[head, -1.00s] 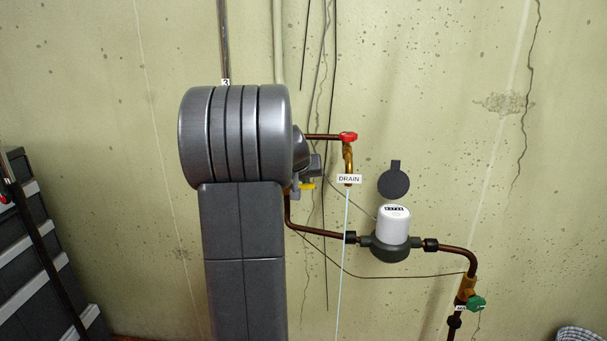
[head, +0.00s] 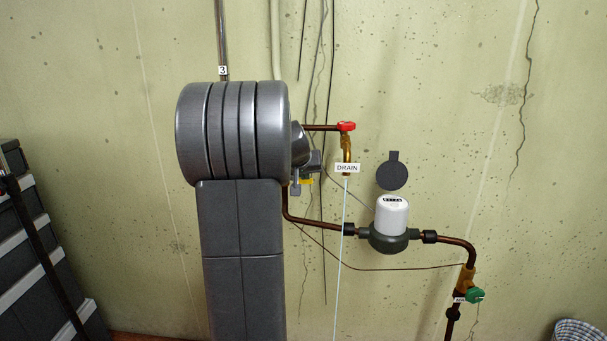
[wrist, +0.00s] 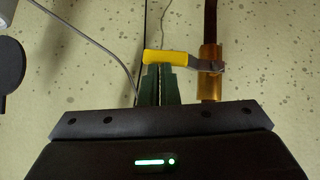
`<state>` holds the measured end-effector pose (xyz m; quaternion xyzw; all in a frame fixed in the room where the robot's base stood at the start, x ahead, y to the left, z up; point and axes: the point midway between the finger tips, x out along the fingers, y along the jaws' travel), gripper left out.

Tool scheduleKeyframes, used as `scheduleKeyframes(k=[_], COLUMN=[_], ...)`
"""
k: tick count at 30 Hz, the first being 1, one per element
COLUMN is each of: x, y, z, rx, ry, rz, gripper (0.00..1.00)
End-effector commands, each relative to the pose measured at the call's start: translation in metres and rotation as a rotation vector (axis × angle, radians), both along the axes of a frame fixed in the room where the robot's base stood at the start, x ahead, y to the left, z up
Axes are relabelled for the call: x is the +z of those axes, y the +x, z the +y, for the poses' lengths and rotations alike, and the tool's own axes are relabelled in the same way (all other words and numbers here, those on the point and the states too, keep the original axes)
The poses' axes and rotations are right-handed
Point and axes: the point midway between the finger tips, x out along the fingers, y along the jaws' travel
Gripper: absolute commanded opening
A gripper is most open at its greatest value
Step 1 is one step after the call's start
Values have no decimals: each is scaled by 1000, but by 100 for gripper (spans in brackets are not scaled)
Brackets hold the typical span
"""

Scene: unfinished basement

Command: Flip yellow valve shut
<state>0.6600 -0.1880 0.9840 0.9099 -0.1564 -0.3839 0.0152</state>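The yellow valve lever (wrist: 165,57) shows in the wrist view, lying crosswise to a vertical copper pipe with a brass valve body (wrist: 210,72). Its grey metal arm joins the valve at the right. My gripper (wrist: 160,70) has its two dark green fingers close together, with only a thin gap. The fingertips are right at the yellow grip, which lies across their ends and not between them. I cannot tell whether they touch. In the head view a small bit of the yellow lever (head: 306,182) shows beside my arm, which hides the rest of the valve.
A red-handled drain tap (head: 346,126) with a DRAIN tag is right of my arm. A white-topped water meter (head: 391,222) sits on the copper pipe, and a green-handled valve (head: 475,295) is lower right. A grey cable (wrist: 108,65) runs left of my fingers.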

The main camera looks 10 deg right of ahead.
Motion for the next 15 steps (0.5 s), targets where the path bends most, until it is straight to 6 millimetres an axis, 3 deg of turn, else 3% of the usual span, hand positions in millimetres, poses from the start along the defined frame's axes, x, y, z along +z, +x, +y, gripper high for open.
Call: scheduleKeyframes(k=[1,4,10,15], x=[-5,6,46,69], y=[-3,-3,-6,-31], z=[-1,-1,0,7], rx=[-4,-3,1,2], ry=[3,2,-1,-1], rz=[16,13,-1,-6], gripper=[0,0,0,0])
